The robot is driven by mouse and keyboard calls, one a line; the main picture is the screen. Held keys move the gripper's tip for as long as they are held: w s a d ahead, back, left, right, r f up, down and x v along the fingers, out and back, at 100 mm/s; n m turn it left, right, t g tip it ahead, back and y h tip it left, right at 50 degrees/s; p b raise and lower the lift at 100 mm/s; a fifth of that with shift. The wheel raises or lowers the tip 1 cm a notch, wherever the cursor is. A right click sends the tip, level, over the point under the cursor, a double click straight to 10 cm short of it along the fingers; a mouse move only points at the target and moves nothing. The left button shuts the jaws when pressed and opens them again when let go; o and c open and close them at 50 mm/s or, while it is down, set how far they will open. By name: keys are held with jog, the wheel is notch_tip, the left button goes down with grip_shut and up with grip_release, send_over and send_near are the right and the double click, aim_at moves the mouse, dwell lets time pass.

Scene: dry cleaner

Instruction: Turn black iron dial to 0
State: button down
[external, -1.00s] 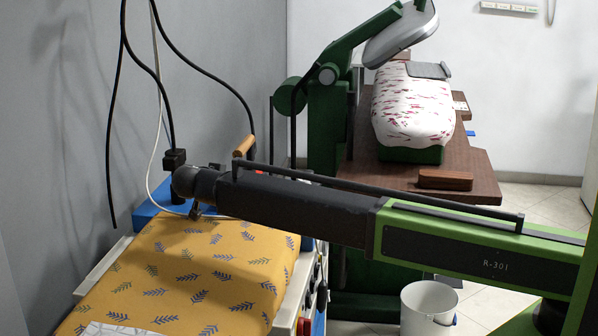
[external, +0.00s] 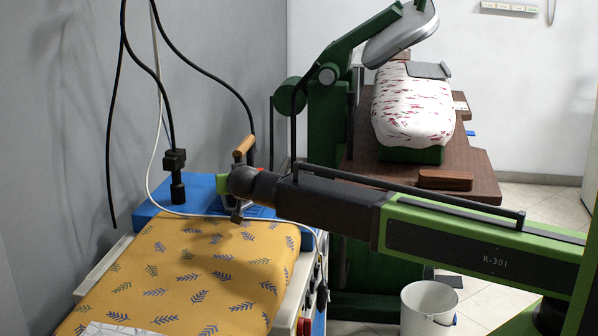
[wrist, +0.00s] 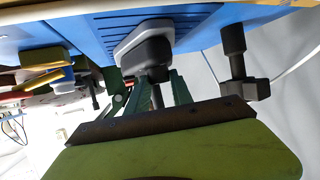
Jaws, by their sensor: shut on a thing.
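My gripper (external: 237,214) is over the blue end of the yellow leaf-print board, beside the iron with the wooden handle (external: 243,147). In the wrist view its two dark green fingers (wrist: 157,88) reach up to a black knob-like part on a grey plate, which looks like the black iron dial (wrist: 150,62). The fingers are shut on this part, one on each side. The number it points to cannot be read. In the external view my wrist hides the dial and part of the iron.
A black fitting (external: 176,178) on a hanging cable is left of my gripper. A white cord (external: 153,190) crosses the yellow board (external: 190,270). A green press (external: 325,120) stands behind, and a white bucket (external: 428,308) stands at lower right.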

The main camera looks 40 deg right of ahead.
jog(key=shift+s+d+n+t+y, duration=0.15)
jog(key=shift+n+t+y, duration=0.25)
jog(key=shift+n+y, duration=0.75)
jog(key=shift+y, duration=0.35)
jog(key=c, duration=1.1)
grip_release()
jog(key=shift+c, duration=0.2)
jog(key=p+v, duration=0.6)
jog(key=v, duration=1.1)
jog(key=shift+p, duration=0.3)
jog(key=shift+r, duration=0.1)
